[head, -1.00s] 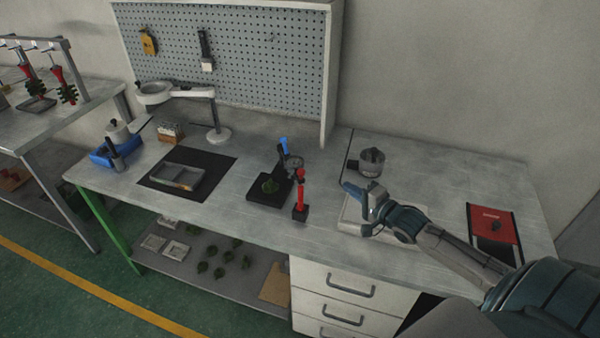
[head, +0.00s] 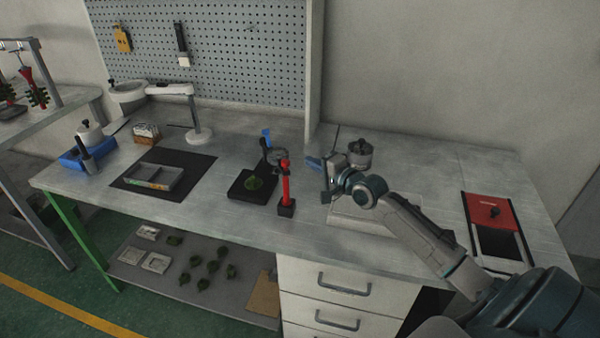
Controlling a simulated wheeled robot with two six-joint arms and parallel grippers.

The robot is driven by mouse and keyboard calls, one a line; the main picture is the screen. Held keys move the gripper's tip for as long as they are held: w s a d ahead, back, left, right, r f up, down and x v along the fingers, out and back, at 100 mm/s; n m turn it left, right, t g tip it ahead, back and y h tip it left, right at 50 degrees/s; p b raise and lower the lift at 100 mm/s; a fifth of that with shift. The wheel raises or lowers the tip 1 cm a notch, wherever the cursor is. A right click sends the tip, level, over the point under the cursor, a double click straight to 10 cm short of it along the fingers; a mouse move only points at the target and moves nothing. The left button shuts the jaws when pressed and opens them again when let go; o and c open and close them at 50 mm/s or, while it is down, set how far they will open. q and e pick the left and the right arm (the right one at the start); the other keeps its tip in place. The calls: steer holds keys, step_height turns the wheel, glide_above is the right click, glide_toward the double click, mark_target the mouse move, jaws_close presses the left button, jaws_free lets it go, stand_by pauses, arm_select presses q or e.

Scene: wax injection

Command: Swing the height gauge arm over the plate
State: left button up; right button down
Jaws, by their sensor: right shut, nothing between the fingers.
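The height gauge stands near the middle of the bench. It has a dark upright, a blue top (head: 266,137) and a round dial on its arm (head: 276,156). A red post (head: 286,182) on a small black block stands just to its right. The black plate (head: 240,190) with a green piece (head: 254,183) on it lies in front of the upright. My right gripper (head: 314,163) is shut and empty, right of the gauge, pointing left with a small gap to the dial. My left gripper is not in view.
A dark mat (head: 195,181) with a grey tray (head: 153,176), a white lamp (head: 198,136) and a blue bin (head: 73,160) are at left.

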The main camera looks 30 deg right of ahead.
mark_target(285, 164)
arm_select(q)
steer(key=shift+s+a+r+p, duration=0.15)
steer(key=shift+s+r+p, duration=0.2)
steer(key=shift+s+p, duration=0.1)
arm_select(e)
steer(key=shift+w+a+f, duration=0.15)
steer(key=shift+w+a, duration=0.4)
steer(key=shift+a, duration=0.25)
steer(key=shift+w+a+f, duration=0.1)
steer(key=shift+w+a, duration=0.45)
steer(key=shift+a, duration=0.25)
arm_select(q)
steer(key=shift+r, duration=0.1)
arm_select(e)
steer(key=shift+a, duration=0.1)
steer(key=shift+a+r+p, duration=0.15)
steer(key=shift+a+p, duration=0.95)
steer(key=shift+w+a, duration=0.1)
steer(key=shift+a, duration=0.1)
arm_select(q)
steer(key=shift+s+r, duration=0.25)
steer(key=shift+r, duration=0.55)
arm_select(e)
steer(key=shift+d, duration=0.1)
